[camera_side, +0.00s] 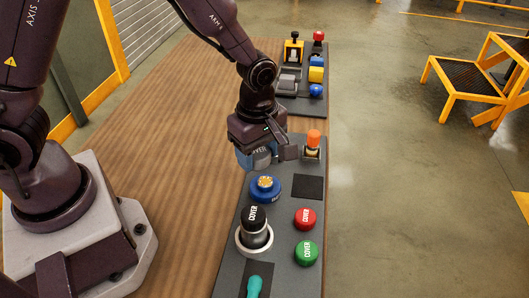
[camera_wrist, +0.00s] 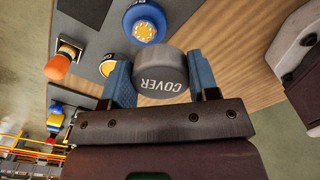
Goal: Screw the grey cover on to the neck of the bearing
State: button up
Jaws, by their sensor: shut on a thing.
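My gripper (camera_side: 270,155) is shut on the grey cover (camera_wrist: 162,72), a round cap marked COVER, held between two blue finger pads in the wrist view. In the side view the cover (camera_side: 262,157) is partly hidden by the gripper and hangs above the far half of the dark board. A blue round part with a gold top (camera_side: 265,187) stands on the board, nearer the side camera; it also shows in the wrist view (camera_wrist: 145,22). A second gold-topped part (camera_wrist: 107,66) lies beside the left finger, partly hidden. I cannot tell for sure which is the bearing.
An orange-topped part (camera_side: 313,143) stands close to the gripper's right. The wooden table (camera_side: 180,130) is clear left of the board.

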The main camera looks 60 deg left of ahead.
aim_at(269, 182)
jog(key=w+f, duration=0.1)
jog(key=w+f+n, duration=0.1)
jog(key=shift+w+a+f, duration=0.1)
jog(key=shift+w+a, duration=0.25)
jog(key=shift+a, duration=0.05)
jog(key=shift+f, duration=2.65)
jog(key=shift+f, duration=0.85)
dwell(0.4)
jog(key=m, duration=0.7)
jog(key=shift+w+r+m, duration=0.1)
jog(key=shift+w+m, duration=0.1)
jog(key=shift+m, duration=0.1)
